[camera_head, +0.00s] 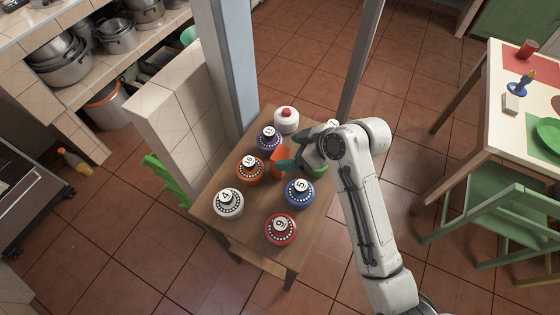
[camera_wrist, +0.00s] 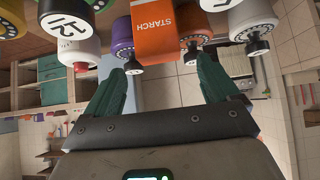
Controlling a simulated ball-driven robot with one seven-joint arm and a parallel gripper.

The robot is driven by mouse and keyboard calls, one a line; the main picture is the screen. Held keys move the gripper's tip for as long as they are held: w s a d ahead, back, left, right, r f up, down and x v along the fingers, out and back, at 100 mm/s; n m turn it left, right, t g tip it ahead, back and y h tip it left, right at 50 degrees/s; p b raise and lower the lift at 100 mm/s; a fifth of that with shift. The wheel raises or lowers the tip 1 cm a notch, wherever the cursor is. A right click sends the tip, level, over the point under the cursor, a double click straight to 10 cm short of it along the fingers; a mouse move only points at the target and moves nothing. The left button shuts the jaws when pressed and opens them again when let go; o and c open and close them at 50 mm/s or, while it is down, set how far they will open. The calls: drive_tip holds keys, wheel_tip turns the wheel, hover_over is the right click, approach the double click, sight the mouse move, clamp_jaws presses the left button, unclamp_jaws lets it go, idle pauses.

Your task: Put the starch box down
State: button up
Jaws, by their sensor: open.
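The starch box (camera_head: 276,163) is orange and stands among the jars on the small wooden table in the head view. My gripper (camera_head: 291,162) is right beside it, partly covering it. In the wrist view, which is upside down, the starch box (camera_wrist: 164,28) shows its "STARCH" label. It sits just beyond the tips of my open gripper (camera_wrist: 167,68), between the lines of the two teal fingers, with nothing gripped. The box's base is out of frame in the wrist view.
Numbered jars crowd the wooden table (camera_head: 248,222): orange (camera_head: 249,170), purple (camera_head: 268,138), white (camera_head: 228,204), blue (camera_head: 299,192), red (camera_head: 281,229), and a green one (camera_head: 317,170) by my gripper. A red-capped white one (camera_head: 286,120) stands behind. A tiled wall and post border the table's left and back.

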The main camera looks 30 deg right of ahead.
sight(281, 153)
drive_tip(key=shift+p+x, duration=0.6)
drive_tip(key=shift+x, duration=2.05)
drive_tip(key=shift+d, duration=0.1)
drive_tip(key=c, duration=1.2)
